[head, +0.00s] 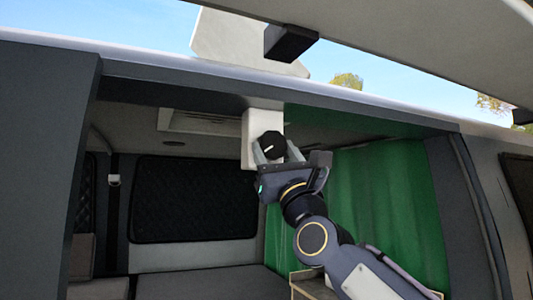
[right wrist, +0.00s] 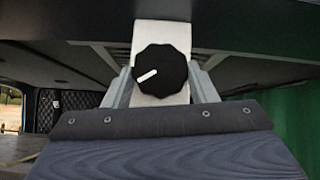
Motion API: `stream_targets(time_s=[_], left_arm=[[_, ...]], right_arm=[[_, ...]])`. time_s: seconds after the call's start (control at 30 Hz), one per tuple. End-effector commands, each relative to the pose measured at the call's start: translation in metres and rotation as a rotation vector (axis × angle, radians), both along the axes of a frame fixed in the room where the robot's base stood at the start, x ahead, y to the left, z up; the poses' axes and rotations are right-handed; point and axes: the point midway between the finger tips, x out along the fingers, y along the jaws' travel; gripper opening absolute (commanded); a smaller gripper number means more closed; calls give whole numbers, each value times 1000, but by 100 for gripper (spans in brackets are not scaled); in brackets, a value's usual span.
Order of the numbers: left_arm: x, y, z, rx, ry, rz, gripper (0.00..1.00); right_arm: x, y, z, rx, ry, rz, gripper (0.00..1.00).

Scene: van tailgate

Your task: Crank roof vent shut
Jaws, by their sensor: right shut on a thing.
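The roof vent crank is a black scalloped knob (head: 272,145) with a white pointer line, on a white box (head: 248,128) under the van's roof edge. In the right wrist view the knob (right wrist: 160,71) sits in front of the white box (right wrist: 160,38), its pointer aimed left and slightly down. My right gripper (head: 273,156) is shut on the knob, one finger on each side. The white vent lid (head: 240,40) stands tilted up above the roof. My left gripper is not in view.
The vent opening frame (head: 205,122) shows in the ceiling behind the box. A green curtain (head: 390,200) hangs to the right. A quilted dark window cover (head: 193,198) is at the back. The raised tailgate (head: 430,40) is overhead, with a black block (head: 290,42) below it.

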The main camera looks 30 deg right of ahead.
Motion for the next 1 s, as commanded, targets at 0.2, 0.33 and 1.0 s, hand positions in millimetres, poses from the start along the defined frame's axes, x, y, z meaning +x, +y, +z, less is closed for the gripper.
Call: stream_targets(time_s=[0.2,0.33,1.0], left_arm=[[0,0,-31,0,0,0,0],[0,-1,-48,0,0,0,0],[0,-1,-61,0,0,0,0]], right_arm=[[1,3,-7,-68,6,4,29],[2,-1,-5,-121,10,-1,29],[-1,-12,5,-503,25,5,29]])
